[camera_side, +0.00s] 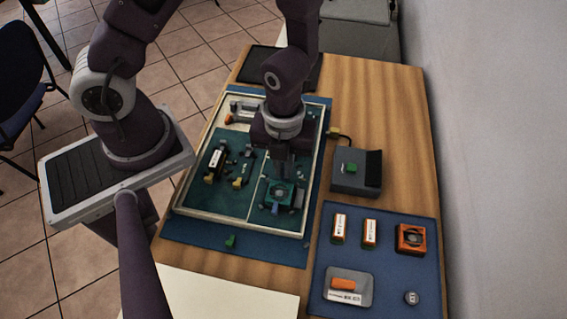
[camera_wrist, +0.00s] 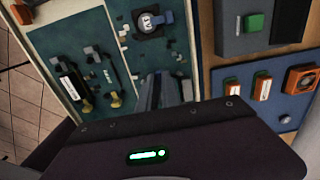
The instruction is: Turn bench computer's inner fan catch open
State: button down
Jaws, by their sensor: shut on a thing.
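The bench computer (camera_side: 180,210) is a pale-rimmed tray with teal boards inside. Its fan (camera_side: 280,192), a teal square frame with a dark round middle, sits at the front right of the tray in the side view. My gripper (camera_side: 282,172) points down at the fan's back edge. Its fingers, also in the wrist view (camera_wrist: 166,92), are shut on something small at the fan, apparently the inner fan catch. The catch is hidden by the fingers, so its angle cannot be told. In the wrist view, my wrist body covers the lower part.
A white-labelled module (camera_side: 215,160) stands left of the fan. Right of the tray are a grey box (camera_side: 345,180) and a blue mat (camera_side: 390,265) with an orange fan (camera_side: 411,238) and small parts.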

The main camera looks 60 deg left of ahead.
jog(key=n, duration=0.4)
jog(key=shift+n, duration=0.4)
jog(key=n, duration=0.9)
jog(key=shift+n, duration=2.1)
jog(key=c, duration=1.5)
grip_release()
jog(key=shift+c, duration=0.2)
jog(key=shift+r, duration=0.1)
